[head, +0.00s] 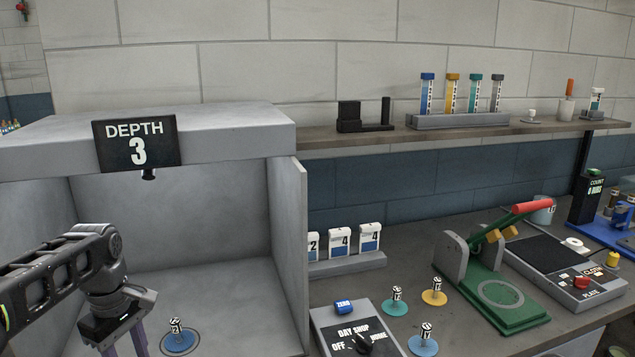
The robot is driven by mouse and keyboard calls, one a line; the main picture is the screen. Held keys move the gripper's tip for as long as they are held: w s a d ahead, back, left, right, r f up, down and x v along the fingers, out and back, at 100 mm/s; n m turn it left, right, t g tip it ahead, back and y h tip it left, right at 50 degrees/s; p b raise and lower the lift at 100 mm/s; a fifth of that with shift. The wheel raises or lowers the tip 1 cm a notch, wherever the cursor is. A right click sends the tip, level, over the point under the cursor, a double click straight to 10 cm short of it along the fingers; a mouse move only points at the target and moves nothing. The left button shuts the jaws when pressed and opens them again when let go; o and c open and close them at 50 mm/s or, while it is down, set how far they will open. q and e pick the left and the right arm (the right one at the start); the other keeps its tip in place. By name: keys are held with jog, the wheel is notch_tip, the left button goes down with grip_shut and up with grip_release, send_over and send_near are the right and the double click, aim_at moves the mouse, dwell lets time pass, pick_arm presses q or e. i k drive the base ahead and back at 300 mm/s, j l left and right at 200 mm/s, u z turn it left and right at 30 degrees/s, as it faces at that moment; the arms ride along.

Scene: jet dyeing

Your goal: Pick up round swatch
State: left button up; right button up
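A round blue swatch (181,342) with a small white-and-black labelled post lies inside a ring mark on the floor of the grey booth (225,280). Three more round swatches lie on the counter to the right: a teal one (393,308), a yellow one (434,298) and a blue one (423,347), each with a similar post. My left gripper (126,345) points down inside the booth, just left of the booth's swatch. Its two purple fingers are apart with nothing seen between them; their tips are near or past the bottom edge. My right gripper is out of view.
The booth's right wall (289,250) stands between its swatch and the counter. A "DEPTH 3" sign (137,144) hangs on the booth's top front edge. A switch box (358,330), a green press (490,290) and a card rack (345,262) occupy the counter.

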aim_at(180, 340)
jog(key=k, duration=0.9)
